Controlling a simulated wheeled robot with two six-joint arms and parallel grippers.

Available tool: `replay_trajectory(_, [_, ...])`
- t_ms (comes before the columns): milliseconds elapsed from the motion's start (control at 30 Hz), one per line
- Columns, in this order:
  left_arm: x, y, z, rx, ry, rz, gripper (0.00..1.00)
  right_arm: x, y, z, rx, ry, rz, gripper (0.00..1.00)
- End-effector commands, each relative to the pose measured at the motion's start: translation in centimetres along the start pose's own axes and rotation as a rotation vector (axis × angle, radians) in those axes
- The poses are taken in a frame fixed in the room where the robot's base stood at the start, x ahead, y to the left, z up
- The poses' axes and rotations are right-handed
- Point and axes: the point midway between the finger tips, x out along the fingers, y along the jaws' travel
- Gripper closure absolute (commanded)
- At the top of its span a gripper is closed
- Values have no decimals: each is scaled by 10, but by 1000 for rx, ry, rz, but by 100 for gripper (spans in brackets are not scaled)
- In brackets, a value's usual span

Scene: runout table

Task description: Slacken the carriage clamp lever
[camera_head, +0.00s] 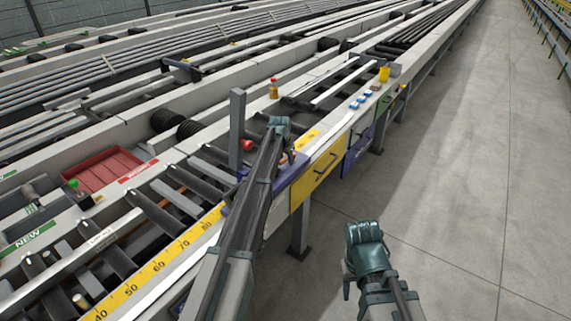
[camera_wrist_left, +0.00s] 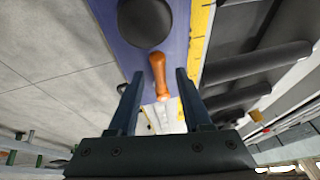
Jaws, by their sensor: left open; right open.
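The clamp lever, with a rounded orange handle (camera_wrist_left: 158,76), shows in the left wrist view on the blue-purple carriage (camera_wrist_left: 183,38). In the head view the carriage (camera_head: 291,174) sits on the table's front rail beside the yellow scale, and a bit of orange (camera_head: 291,158) shows by my gripper. My left gripper (camera_head: 280,126) is over the carriage. In the left wrist view its open fingers (camera_wrist_left: 156,80) lie on either side of the handle, with gaps; I cannot tell how deep the handle sits. My right gripper (camera_head: 364,250) is open and empty above the floor.
A grey post (camera_head: 237,130) and a red knob (camera_head: 247,145) stand close to my left arm. A round black knob (camera_wrist_left: 145,22) sits beside the lever. A yellow panel (camera_head: 318,177) hangs on the table's front. A red tray (camera_head: 103,170) lies left. The right-hand floor is clear.

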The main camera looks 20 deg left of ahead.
Motion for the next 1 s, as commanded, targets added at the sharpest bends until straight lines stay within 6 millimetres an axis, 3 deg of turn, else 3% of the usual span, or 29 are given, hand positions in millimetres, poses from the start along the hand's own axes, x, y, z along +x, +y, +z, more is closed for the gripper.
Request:
replay_trajectory(233, [0,0,0,0,0,0,51,0,0,0,0,0,0,50])
replay_trajectory(500, [0,0,0,0,0,0,100,0,0,0,0,0,0,50])
replay_trajectory(1000, [0,0,0,0,0,0,100,0,0,0,0,0,0,50])
